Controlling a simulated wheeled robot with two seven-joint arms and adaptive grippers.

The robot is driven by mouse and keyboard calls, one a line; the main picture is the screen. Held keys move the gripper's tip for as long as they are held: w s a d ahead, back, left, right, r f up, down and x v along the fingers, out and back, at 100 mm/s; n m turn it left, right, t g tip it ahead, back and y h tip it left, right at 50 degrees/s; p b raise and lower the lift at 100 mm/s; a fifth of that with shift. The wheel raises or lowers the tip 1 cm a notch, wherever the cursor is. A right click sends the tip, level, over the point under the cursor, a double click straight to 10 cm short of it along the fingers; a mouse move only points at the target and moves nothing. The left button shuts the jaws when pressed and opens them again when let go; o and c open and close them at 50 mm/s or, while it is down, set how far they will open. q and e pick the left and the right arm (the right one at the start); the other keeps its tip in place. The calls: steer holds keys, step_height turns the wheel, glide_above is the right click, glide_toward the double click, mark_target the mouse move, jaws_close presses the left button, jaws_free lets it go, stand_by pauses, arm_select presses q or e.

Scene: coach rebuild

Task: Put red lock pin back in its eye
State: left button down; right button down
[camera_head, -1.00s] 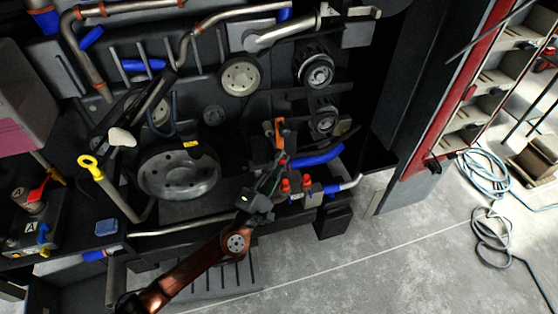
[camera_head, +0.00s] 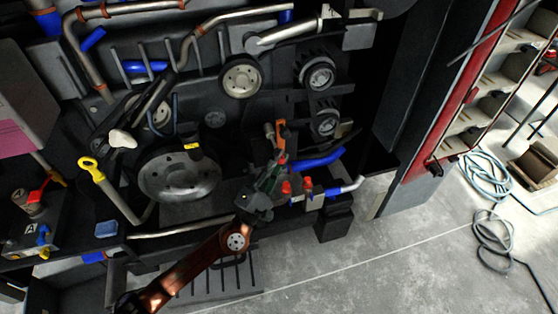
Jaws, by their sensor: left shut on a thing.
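My left gripper (camera_head: 279,162) reaches up from the lower left in the head view, in front of the engine bay. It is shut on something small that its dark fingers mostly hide. An upright orange-red piece (camera_head: 281,134) shows just beyond the fingertips; I cannot tell whether it is the held thing. Two red-topped fittings, one nearer (camera_head: 286,188) and one to its right (camera_head: 307,184), stand just right of and below the fingers. I cannot tell for sure which red part is the lock pin, and no eye can be made out. My right gripper is not in view.
A blue hose (camera_head: 318,159) runs close right of the gripper. A large grey pulley wheel (camera_head: 180,176) is to the left, with a yellow-ringed dipstick (camera_head: 88,163) beyond it. Smaller pulleys sit above. Open concrete floor (camera_head: 400,255) lies lower right, with a coiled hose (camera_head: 487,172).

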arm_select(q)
steer(key=shift+w+a+b, duration=0.15)
steer(key=shift+w+b, duration=0.05)
steer(key=shift+w, duration=0.35)
steer(key=shift+w+a+b, duration=0.15)
steer(key=shift+w+b, duration=0.05)
steer(key=shift+w, duration=0.35)
steer(key=shift+w+a, duration=0.15)
steer(key=shift+w, duration=0.15)
steer(key=shift+w+a+b, duration=0.15)
steer(key=shift+w+b, duration=0.35)
steer(key=shift+w, duration=0.05)
steer(key=shift+w+a, duration=0.1)
steer(key=c, duration=1.8)
jaws_free()
steer(key=shift+o, duration=0.7)
steer(key=o, duration=0.3)
